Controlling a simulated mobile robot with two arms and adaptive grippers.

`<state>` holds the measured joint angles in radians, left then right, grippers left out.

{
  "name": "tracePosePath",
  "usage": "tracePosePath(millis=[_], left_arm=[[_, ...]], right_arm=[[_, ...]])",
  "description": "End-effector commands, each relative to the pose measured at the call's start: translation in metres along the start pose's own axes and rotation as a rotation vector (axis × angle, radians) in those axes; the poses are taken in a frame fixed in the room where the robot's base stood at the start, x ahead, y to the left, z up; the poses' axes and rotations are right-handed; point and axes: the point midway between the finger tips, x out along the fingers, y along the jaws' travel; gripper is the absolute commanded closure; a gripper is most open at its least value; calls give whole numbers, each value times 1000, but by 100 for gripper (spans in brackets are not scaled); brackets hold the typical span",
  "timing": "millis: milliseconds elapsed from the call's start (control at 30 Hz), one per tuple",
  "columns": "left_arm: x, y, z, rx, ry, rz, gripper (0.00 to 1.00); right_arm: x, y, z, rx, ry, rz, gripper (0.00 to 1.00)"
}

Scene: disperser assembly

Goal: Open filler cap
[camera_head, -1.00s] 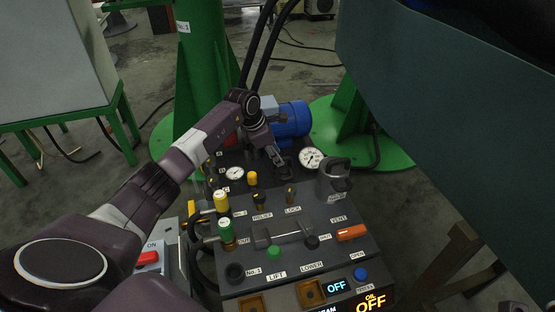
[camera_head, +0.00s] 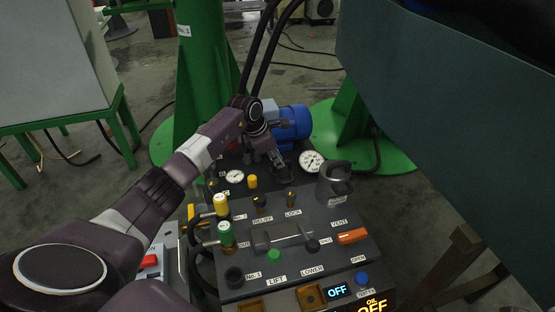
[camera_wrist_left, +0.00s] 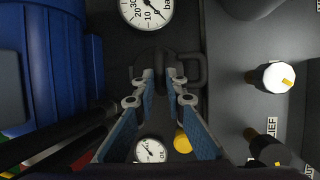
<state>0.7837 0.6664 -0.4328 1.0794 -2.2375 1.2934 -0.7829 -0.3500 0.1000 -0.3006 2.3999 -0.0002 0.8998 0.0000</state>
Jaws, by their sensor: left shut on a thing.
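The filler cap (camera_wrist_left: 185,68) is a dark cap with a loop-like handle, in the upper middle of the left wrist view. In the head view the cap (camera_head: 285,174) sits behind the console, beside the large gauge, partly hidden by my gripper. My left gripper (camera_wrist_left: 162,78) reaches to it, its blue-padded fingers close together on the cap's dark upper part. It comes down from above in the head view (camera_head: 278,160). The dark-on-dark contact is hard to make out. My right gripper does not show.
A blue motor (camera_head: 293,124) stands just behind the cap. The large white gauge (camera_head: 311,161) is to its right and a small gauge (camera_head: 235,177) to its left. The console (camera_head: 300,220) with knobs, valves and a grey cylinder (camera_head: 335,183) lies in front.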

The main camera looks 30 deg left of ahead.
Motion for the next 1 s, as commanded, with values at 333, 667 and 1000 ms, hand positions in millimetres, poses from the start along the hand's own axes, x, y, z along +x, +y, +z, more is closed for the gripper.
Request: tracePosePath(millis=[333, 667, 1000], left_arm=[[-2, 4, 1, 1, 0, 3, 100], [-7, 12, 2, 1, 0, 10, 100], [-14, 31, 3, -1, 1, 14, 100]], right_arm=[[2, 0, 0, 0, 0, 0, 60], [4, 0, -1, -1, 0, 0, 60], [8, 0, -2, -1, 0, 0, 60]])
